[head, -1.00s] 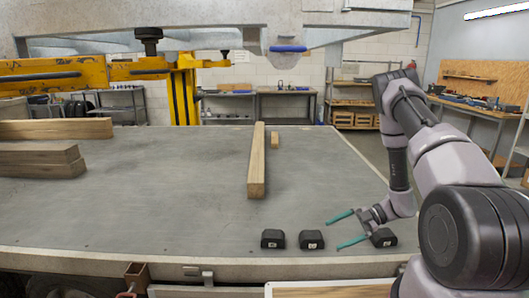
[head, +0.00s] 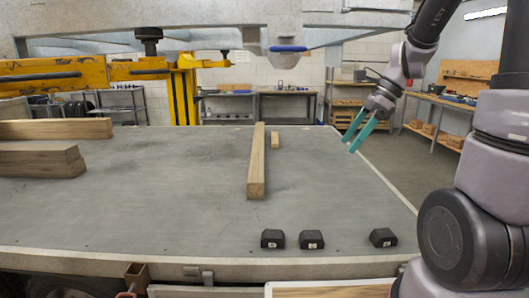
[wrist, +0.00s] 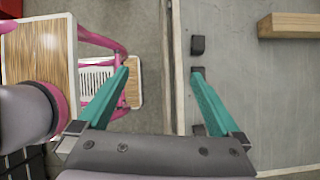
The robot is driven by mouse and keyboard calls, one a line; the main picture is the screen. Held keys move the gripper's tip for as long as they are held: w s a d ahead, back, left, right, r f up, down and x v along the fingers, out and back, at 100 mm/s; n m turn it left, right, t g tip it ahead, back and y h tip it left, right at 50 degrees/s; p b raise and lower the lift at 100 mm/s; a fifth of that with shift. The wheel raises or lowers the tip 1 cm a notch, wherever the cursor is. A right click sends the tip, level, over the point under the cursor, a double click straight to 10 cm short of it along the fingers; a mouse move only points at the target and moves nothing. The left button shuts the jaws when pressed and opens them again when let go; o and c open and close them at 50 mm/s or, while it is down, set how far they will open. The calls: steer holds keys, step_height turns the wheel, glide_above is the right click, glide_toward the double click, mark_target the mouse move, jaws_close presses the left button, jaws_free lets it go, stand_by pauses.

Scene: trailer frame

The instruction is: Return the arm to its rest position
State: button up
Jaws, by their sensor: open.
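My gripper (head: 349,146) is raised at the right of the head view, above the right edge of the grey table (head: 200,215). Its two teal fingers are spread apart and point down to the left. Nothing is between them. In the wrist view my gripper (wrist: 161,70) is also open and empty, with the table edge passing between the fingers. My arm rises along the right side of the head view.
Three black blocks, left (head: 272,239), middle (head: 311,239) and right (head: 383,237), sit near the table's front edge. A long wooden beam (head: 256,165) and a small wood piece (head: 275,140) lie mid-table. Stacked beams (head: 40,160) lie left. A yellow clamp frame (head: 185,90) stands behind.

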steer(key=s+d+r+n+t+h, duration=0.2)
steer(key=s+r+n+t+h, duration=0.2)
steer(key=s+r+n+t, duration=0.3)
steer(key=s+r+n, duration=0.4)
steer(key=n, duration=0.4)
steer(key=shift+r+n, duration=0.3)
steer(key=shift+r, duration=0.05)
